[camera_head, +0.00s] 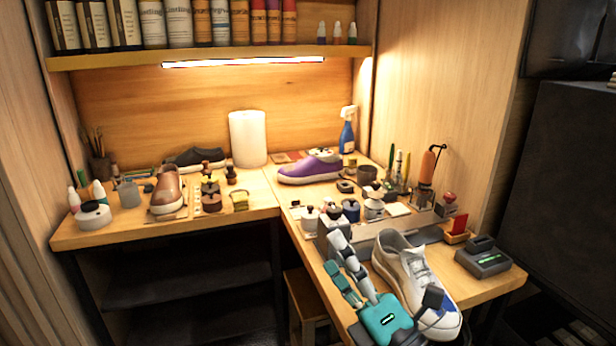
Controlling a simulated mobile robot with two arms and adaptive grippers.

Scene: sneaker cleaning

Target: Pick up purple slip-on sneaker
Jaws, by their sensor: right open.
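The purple slip-on sneaker (305,168) lies on the wooden workbench near the back corner, with its pale sole down and its toe toward the left. My right gripper (334,254), with a teal body, is low in the picture over the right part of the bench. It is open, and I see nothing between its fingers. It is well in front of the purple sneaker and apart from it. My left gripper is not in view.
A white sneaker (410,268) stands close to the right of my right gripper. Several small bottles and jars (350,210) stand between the gripper and the purple sneaker. A paper roll (248,138) and blue spray bottle (347,135) stand behind. A brown shoe (167,192) is at left.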

